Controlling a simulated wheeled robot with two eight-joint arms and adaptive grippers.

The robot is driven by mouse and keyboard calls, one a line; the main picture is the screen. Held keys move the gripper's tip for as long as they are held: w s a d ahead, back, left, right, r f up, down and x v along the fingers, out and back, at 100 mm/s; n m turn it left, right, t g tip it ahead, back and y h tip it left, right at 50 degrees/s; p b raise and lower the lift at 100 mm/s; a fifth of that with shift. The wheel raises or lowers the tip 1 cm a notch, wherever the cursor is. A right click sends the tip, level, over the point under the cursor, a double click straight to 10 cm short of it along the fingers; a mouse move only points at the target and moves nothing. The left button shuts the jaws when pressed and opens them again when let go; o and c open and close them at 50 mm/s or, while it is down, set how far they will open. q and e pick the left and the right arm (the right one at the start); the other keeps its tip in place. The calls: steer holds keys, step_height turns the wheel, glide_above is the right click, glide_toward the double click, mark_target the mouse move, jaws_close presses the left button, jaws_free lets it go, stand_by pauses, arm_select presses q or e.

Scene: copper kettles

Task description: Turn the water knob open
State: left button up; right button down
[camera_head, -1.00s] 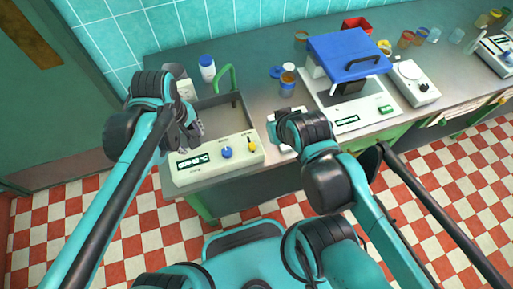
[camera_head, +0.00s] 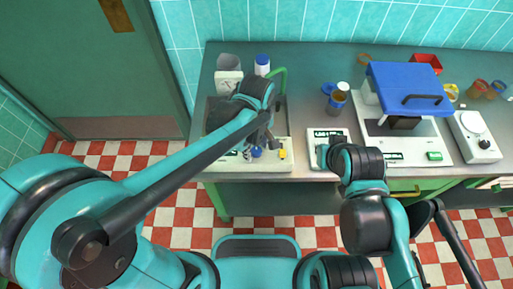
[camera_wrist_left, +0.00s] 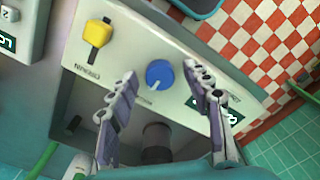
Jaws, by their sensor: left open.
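A blue knob (camera_head: 257,152) and a yellow knob (camera_head: 283,154) sit on the pale front panel (camera_head: 272,168) of the sink unit. The left wrist view shows the blue knob (camera_wrist_left: 160,74) with a white pointer mark, and the yellow knob (camera_wrist_left: 97,33) beside it. The small printed labels are too blurred to read surely. My left gripper (camera_head: 262,140) is over the panel. In the wrist view its open fingers (camera_wrist_left: 160,72) stand on either side of the blue knob, with a gap to each; contact does not show.
A green faucet (camera_head: 283,78) and a white-and-blue bottle (camera_head: 262,65) stand behind the sink. A blue-lidded machine (camera_head: 405,85) and a white scale (camera_head: 475,135) are to the right. A small jar (camera_head: 337,101) stands between.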

arm_select(q)
jaws_close()
steer(key=shift+m, duration=0.4)
steer(key=m+p, duration=0.1)
steer(key=m, duration=0.3)
steer(key=m+p, duration=0.1)
steer(key=m, duration=0.8)
steer(key=shift+m+p, duration=0.35)
steer(key=shift+m, duration=1.65)
